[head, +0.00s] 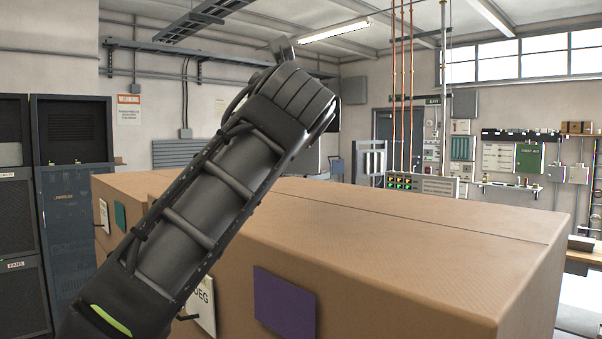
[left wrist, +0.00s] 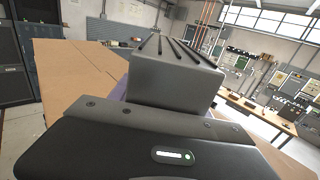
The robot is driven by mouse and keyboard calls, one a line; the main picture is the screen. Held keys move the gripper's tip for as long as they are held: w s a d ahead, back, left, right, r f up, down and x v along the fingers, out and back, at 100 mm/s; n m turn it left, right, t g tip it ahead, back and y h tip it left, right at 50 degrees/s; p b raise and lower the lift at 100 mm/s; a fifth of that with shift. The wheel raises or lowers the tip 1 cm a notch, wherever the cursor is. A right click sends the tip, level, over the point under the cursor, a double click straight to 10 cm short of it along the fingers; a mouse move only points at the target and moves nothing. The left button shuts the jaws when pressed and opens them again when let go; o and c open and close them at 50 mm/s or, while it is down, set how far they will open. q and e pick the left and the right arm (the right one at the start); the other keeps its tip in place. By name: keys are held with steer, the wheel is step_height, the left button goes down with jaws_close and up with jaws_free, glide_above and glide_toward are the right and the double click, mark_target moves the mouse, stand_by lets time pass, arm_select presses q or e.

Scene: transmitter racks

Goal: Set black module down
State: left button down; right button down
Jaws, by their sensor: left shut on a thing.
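The black module is a dark grey box (left wrist: 175,80) with ridges along its top, seen in the left wrist view just beyond my gripper. My left gripper (left wrist: 172,112) is shut on it. Its fingertips are hidden from view. Bits of purple show behind the module on both sides. In the head view my left arm crosses from the lower left to the upper middle and hides the gripper and most or all of the module. I cannot tell from these views whether the module touches anything beneath it. My right gripper is in neither view.
Large cardboard boxes (head: 420,250) fill the foreground, with a purple square (head: 285,303) on the near side. Dark racks (head: 75,210) stand at the left. A panel with lit buttons (head: 405,183) is behind. A wooden workbench (left wrist: 250,115) is at the right in the wrist view.

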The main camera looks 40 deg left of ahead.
mark_target(301, 165)
arm_select(q)
steer(key=shift+f, duration=1.85)
steer(key=shift+s+f, duration=0.1)
steer(key=shift+f, duration=0.5)
step_height(301, 165, down, 2)
steer(key=shift+f, duration=0.3)
steer(key=shift+f, duration=0.15)
steer(key=c, duration=0.5)
jaws_free()
steer(key=shift+f, duration=0.1)
steer(key=shift+d, duration=0.1)
